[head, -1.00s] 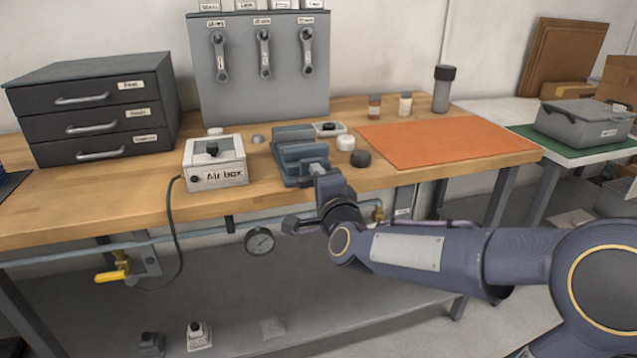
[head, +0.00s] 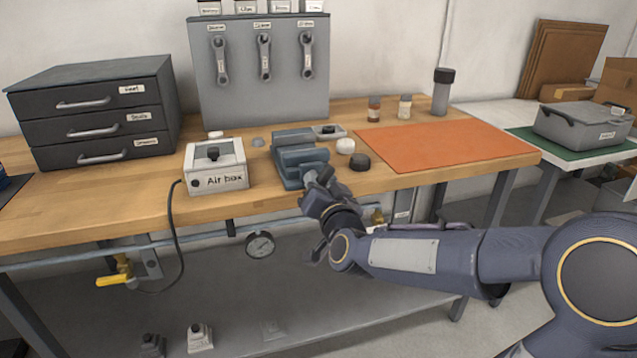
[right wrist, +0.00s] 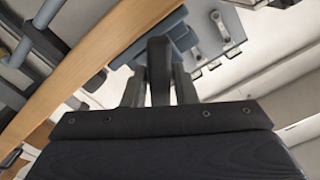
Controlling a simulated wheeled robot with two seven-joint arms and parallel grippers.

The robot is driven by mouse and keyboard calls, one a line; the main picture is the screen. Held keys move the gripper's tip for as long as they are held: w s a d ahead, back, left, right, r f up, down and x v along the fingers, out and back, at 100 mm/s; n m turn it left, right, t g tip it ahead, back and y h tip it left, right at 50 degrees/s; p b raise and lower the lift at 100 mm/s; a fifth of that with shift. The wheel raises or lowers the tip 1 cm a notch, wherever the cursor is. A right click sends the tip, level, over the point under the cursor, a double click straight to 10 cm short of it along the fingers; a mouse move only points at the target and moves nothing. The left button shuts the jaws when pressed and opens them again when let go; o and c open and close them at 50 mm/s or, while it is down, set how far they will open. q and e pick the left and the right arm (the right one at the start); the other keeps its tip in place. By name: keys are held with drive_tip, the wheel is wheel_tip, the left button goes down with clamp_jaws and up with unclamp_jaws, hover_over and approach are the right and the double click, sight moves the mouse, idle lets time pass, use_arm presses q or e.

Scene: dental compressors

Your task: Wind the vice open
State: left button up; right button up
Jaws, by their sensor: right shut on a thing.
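The blue-grey vice (head: 300,158) sits at the bench's front edge, right of the air box. How far apart its jaws stand is hard to tell. My right gripper (head: 319,186) is at the front of the vice, just off the bench edge. In the right wrist view its two fingers (right wrist: 160,88) are closed on either side of a dark handle (right wrist: 159,55), with part of the vice (right wrist: 157,24) beyond. The gripper hides much of the handle in the head view. My left gripper is not in view.
The air box (head: 217,165) stands left of the vice. A dark round knob (head: 360,162) and a white one (head: 345,146) lie close on its right. An orange mat (head: 440,146) lies further right. A gauge (head: 260,245) and pipe run below the bench edge.

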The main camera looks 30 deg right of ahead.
drive_tip(key=n+p, duration=0.1)
drive_tip(key=n, duration=0.2)
drive_tip(key=shift+n, duration=0.3)
drive_tip(key=n+p, duration=0.1)
drive_tip(key=n, duration=0.2)
drive_tip(key=shift+n, duration=0.3)
drive_tip(key=shift+d+n+p, duration=0.1)
drive_tip(key=shift+n+p, duration=0.5)
drive_tip(key=shift+n, duration=1.7)
drive_tip(key=shift+n+p, duration=0.3)
drive_tip(key=shift+n, duration=0.9)
drive_tip(key=o, duration=0.8)
drive_tip(key=shift+o, duration=0.2)
